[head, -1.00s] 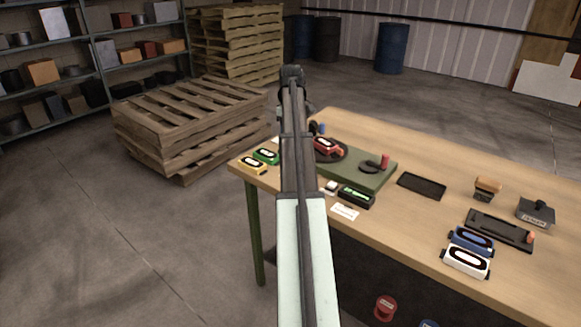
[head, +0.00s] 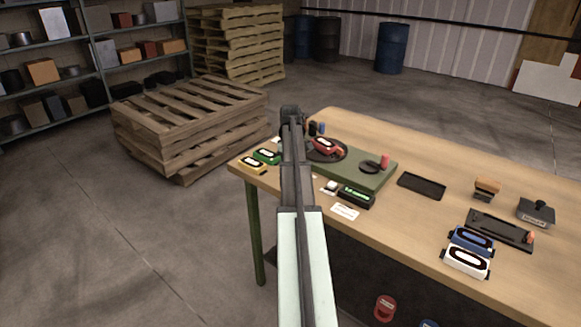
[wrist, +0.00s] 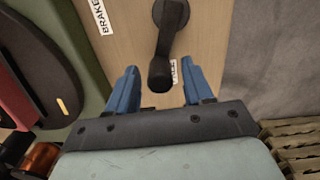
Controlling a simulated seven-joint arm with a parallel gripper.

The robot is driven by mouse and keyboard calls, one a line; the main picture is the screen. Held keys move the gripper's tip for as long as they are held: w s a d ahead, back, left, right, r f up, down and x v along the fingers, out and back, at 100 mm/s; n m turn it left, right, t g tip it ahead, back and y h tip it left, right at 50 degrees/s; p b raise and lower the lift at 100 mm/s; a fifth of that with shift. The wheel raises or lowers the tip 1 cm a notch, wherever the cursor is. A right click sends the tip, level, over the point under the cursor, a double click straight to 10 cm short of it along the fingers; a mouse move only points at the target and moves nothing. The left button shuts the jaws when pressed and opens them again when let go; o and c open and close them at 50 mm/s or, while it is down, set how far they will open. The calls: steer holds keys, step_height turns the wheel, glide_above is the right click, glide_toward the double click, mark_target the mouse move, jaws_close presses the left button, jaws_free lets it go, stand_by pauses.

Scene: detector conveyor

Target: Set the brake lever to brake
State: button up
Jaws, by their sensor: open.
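In the wrist view the black brake lever (wrist: 161,50) is mounted on the wooden table top, its round pivot at the top and its thick handle end pointing down toward my gripper. A white label (wrist: 98,16) reading BRAKE lies to the left of the pivot. A second small label (wrist: 174,72) lies just right of the handle end, partly hidden and not readable. My gripper (wrist: 162,78) is open, with one blue finger on each side of the handle end and gaps on both sides.
A green board (head: 365,180) with a dark turntable carrying a red device (head: 325,146) stands close beside the lever. The table edge and wooden pallets (head: 190,120) are on the other side. Yellow (head: 252,166) and green (head: 266,156) devices lie at the near left corner.

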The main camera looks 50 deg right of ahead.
steer(key=shift+f, duration=0.15)
jaws_close()
stand_by(0.5)
